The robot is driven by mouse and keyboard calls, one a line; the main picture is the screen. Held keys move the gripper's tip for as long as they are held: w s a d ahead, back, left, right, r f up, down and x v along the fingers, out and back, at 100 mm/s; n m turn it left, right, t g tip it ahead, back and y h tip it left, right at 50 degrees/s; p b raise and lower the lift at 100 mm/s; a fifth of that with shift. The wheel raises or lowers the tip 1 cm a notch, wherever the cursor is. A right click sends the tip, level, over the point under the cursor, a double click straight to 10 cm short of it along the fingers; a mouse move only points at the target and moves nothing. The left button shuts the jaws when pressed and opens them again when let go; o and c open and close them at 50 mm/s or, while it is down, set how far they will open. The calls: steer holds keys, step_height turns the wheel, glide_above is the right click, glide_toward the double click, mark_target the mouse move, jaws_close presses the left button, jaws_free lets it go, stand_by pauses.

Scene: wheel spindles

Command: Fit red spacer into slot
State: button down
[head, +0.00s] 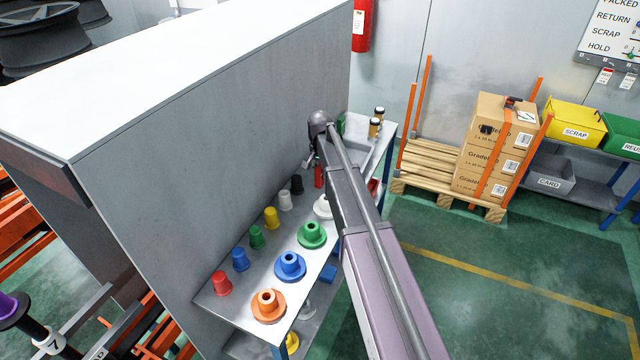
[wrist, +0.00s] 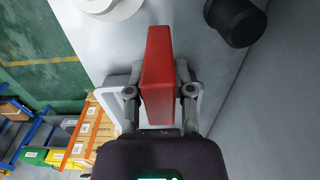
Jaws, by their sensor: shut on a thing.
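My gripper (wrist: 160,92) is shut on the red spacer (wrist: 157,70), a flat red block, with one finger against each side. The spacer sticks out beyond the fingertips over a grey shelf surface. In the head view my gripper (head: 315,155) is at the far end of the shelf beside the tall grey panel, partly hidden by my arm. A small part of the red spacer (head: 319,177) shows below it. I cannot make out the slot in either view.
The shelf (head: 240,290) holds coloured cups along the panel (head: 220,130) and flanged pieces in orange (head: 268,305), blue (head: 290,266), green (head: 312,235) and white. A black cup (wrist: 236,20) and a white flanged piece (wrist: 108,8) are near the spacer. Bottles (head: 375,125) stand behind.

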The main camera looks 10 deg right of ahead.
mark_target(321, 180)
steer(key=shift+f, duration=0.1)
steer(key=shift+f+b, duration=1.8)
steer(key=shift+b, duration=0.1)
steer(key=shift+f, duration=0.15)
steer(key=shift+c, duration=2.4)
jaws_free()
steer(key=shift+r, duration=0.2)
step_height(321, 180, up, 12)
steer(key=p, duration=1.2)
